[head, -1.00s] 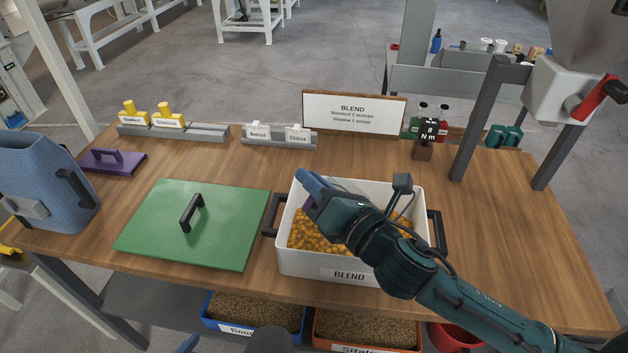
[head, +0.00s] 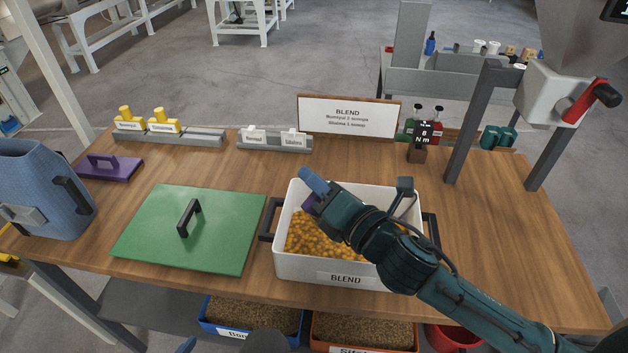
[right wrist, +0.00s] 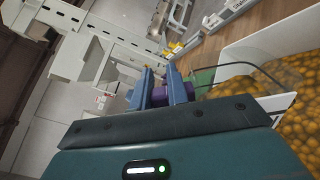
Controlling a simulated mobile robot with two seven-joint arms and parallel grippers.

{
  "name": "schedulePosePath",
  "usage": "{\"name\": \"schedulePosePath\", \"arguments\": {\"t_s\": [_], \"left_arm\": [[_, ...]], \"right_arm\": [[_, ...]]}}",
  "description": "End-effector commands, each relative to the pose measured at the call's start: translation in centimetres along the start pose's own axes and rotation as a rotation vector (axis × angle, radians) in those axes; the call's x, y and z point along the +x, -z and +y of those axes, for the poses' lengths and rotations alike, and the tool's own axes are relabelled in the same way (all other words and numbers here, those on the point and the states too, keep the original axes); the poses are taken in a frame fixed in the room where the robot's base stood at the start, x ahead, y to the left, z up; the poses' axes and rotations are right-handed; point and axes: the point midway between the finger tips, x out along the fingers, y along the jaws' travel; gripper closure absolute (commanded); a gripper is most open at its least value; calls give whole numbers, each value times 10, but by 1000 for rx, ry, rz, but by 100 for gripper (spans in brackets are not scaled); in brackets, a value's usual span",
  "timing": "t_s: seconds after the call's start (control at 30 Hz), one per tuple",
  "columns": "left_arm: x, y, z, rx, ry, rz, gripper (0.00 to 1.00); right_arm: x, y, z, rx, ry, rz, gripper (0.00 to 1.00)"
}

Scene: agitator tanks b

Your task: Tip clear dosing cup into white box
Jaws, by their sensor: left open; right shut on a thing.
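The white box (head: 290,262), labelled BLEND, stands on the table with amber pellets (head: 318,240) inside. It also shows at the right of the right wrist view (right wrist: 262,48). My right gripper (head: 314,190) is over the box's left part, its blue fingers shut on a purple piece (head: 311,204). The purple piece also shows between the fingers in the right wrist view (right wrist: 172,88). A blue tip of my left gripper (head: 187,345) shows at the bottom edge, mostly out of frame, away from the box.
A green lid (head: 150,230) with a black handle lies left of the box. A blue jug (head: 40,195) and a purple lid (head: 120,172) are further left. Tag racks (head: 185,138) and a BLEND sign (head: 345,128) stand behind. The table right of the box is clear.

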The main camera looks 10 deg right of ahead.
Motion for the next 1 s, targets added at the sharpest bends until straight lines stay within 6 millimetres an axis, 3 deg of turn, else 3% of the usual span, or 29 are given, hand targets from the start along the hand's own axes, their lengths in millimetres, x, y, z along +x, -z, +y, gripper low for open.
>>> {"name": "schedulePosePath", "arguments": {"t_s": [1.0], "left_arm": [[-3,4,0,1,-1,0,9]], "right_arm": [[0,-9,-5,135,-2,-1,100]]}}
